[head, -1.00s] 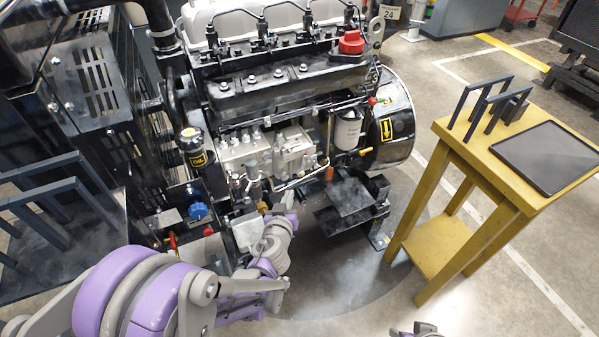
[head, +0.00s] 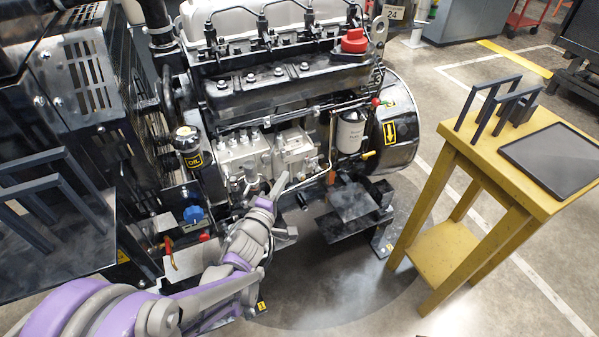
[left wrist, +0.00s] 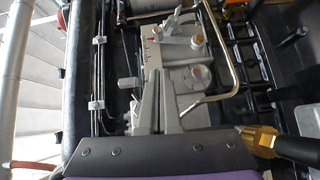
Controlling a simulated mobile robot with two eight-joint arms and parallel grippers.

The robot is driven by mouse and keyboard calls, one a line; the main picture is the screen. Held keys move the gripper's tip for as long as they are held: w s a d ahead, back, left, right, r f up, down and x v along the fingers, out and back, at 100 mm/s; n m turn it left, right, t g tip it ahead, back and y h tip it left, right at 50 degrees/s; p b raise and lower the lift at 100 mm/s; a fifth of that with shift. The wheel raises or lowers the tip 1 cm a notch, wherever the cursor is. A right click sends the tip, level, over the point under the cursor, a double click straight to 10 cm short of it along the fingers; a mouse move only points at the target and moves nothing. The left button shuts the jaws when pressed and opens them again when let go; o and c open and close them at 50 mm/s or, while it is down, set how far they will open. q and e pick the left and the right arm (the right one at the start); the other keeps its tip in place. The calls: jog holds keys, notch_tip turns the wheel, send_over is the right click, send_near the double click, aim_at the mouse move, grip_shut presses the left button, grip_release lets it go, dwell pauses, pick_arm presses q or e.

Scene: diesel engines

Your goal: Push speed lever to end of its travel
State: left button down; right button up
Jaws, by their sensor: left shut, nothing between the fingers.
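The engine's silver injection pump block (head: 243,152) sits low on the engine's near side. My left gripper (head: 281,182) points up at the lower front of this block, with its fingers together and nothing between them. In the left wrist view the closed fingers (left wrist: 157,75) reach toward the grey pump body (left wrist: 190,52). A small pale lever-like part (left wrist: 174,20) stands on the pump beyond the fingertips, apart from them. I cannot tell for sure whether it is the speed lever. My gripper and forearm hide part of the pump's lower side in the head view.
A curved metal pipe (left wrist: 232,70) runs right of the fingers, and a brass fitting (left wrist: 262,138) is close by at lower right. A yellow table (head: 446,130) with a black tray (head: 553,158) stands right. Open floor (head: 330,290) lies before the engine.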

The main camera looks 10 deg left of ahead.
aim_at(307, 164)
pick_arm(q)
jog(key=w+d, duration=0.1)
jog(key=w, duration=0.1)
jog(key=w+d, duration=0.1)
jog(key=shift+w+d+f, duration=0.15)
jog(key=shift+w+d, duration=0.05)
jog(key=shift+w, duration=0.2)
jog(key=shift+w+d, duration=0.4)
jog(key=shift+d, duration=0.15)
jog(key=shift+w+d+m+g, duration=0.3)
jog(key=shift+w+d, duration=0.05)
jog(key=shift+d, duration=0.25)
jog(key=shift+s, duration=0.1)
